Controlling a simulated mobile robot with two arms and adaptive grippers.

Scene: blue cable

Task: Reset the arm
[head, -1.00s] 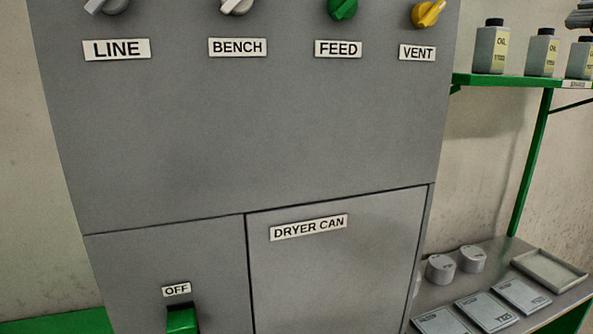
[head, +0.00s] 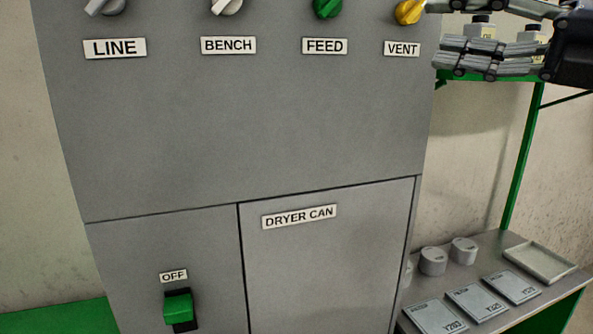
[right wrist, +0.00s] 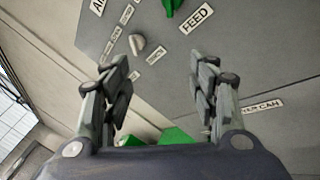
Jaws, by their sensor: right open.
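My right gripper (head: 437,35) is at the upper right of the head view, coming in from the right edge. Its fingers point left toward the yellow VENT knob (head: 410,11), and I cannot tell if they touch it. In the right wrist view my right gripper (right wrist: 160,72) is open and empty, its two fingers well apart with the grey panel beyond. My left gripper is in neither view.
The grey cabinet (head: 240,125) carries knobs labelled LINE, BENCH, FEED and VENT, a green OFF switch (head: 179,307) and the DRYER CAN door (head: 325,265). A green shelf with bottles is partly behind my gripper. A table (head: 475,265) holds cans, plates and a tray (head: 540,262).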

